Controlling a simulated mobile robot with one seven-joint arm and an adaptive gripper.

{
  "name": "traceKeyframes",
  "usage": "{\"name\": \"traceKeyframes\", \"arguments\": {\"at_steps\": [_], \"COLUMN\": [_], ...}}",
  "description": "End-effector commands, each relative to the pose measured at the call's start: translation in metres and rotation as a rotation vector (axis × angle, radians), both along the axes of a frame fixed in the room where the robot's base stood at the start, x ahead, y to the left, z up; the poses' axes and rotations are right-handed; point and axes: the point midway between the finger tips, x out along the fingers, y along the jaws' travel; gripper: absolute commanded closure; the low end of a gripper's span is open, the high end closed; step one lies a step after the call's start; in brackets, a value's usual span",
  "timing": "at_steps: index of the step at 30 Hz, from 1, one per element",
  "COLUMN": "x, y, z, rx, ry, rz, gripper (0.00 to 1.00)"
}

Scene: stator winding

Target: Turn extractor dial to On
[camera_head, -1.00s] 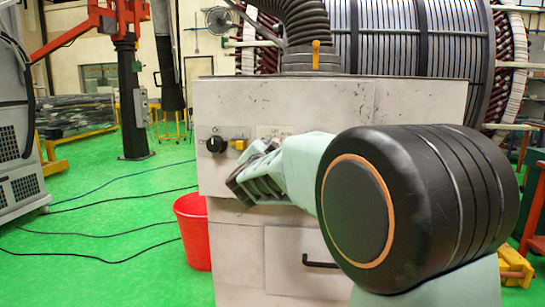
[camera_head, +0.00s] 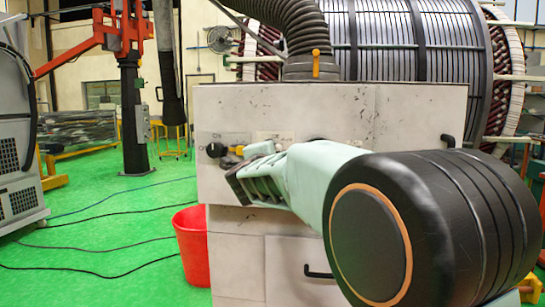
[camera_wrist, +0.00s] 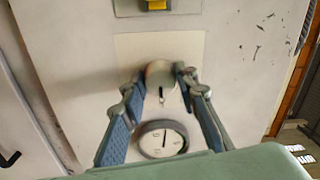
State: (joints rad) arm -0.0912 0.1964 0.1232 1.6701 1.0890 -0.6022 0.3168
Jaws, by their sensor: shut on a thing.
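A pale round dial (camera_wrist: 160,74) sits on a cream plate (camera_wrist: 135,48) on the cabinet front, in the middle of the wrist view. My gripper (camera_wrist: 163,78) has one finger on each side of it, shut on the dial with the fingertips at its sides. A small dark mark shows on the dial's lower part; I cannot read its setting. In the head view my gripper (camera_head: 240,185) is against the front of the cabinet (camera_head: 420,110), and its wrist hides the dial.
A round white gauge (camera_wrist: 162,140) lies between my fingers, nearer the palm. A black knob (camera_head: 216,150) and a yellow switch (camera_head: 238,150) are left of the dial's plate. A ribbed hose (camera_head: 295,30) rises from the cabinet top. A red bucket (camera_head: 192,247) stands at the left.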

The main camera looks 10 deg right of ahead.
Motion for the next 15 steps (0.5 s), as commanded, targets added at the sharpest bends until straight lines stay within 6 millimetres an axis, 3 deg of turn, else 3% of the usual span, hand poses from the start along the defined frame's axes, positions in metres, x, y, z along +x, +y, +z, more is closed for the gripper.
{"name": "traceKeyframes", "arguments": {"at_steps": [14,15], "x": [-0.0001,-0.0001], "y": [-0.0002,-0.0002], "z": [0.0003,0.0003], "rx": [0.013,0.013], "ry": [-0.004,-0.004], "rz": [0.0,0.0], "gripper": [0.96,0.69]}}
